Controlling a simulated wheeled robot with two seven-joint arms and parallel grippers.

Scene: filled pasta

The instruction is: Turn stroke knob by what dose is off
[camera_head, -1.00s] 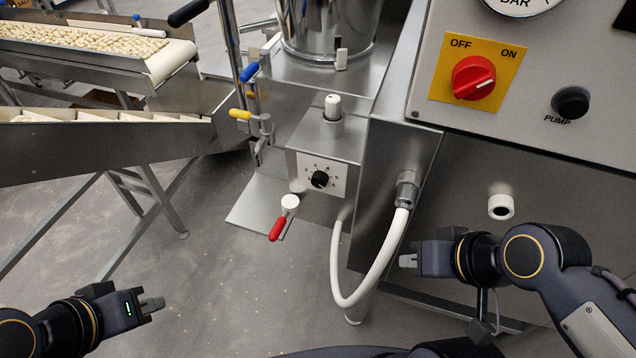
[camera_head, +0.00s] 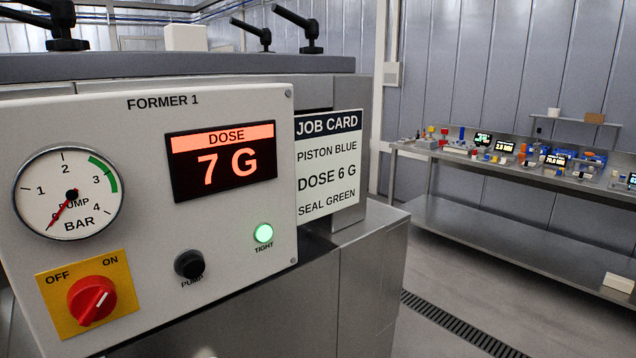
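The dose display (camera_head: 224,160) on the FORMER 1 panel (camera_head: 150,270) reads 7 G in orange on black. The job card (camera_head: 329,166) to its right reads PISTON BLUE, DOSE 6 G, SEAL GREEN. The displayed dose is 1 G above the card. The stroke knob is out of view at this moment. Neither of my grippers is in view.
The panel also holds a pressure gauge (camera_head: 69,192) with its needle at the low end, a red OFF/ON switch (camera_head: 92,300) pointing toward ON, a black PUMP button (camera_head: 189,264) and a lit green TIGHT lamp (camera_head: 263,233). A bench (camera_head: 480,163) stands at right.

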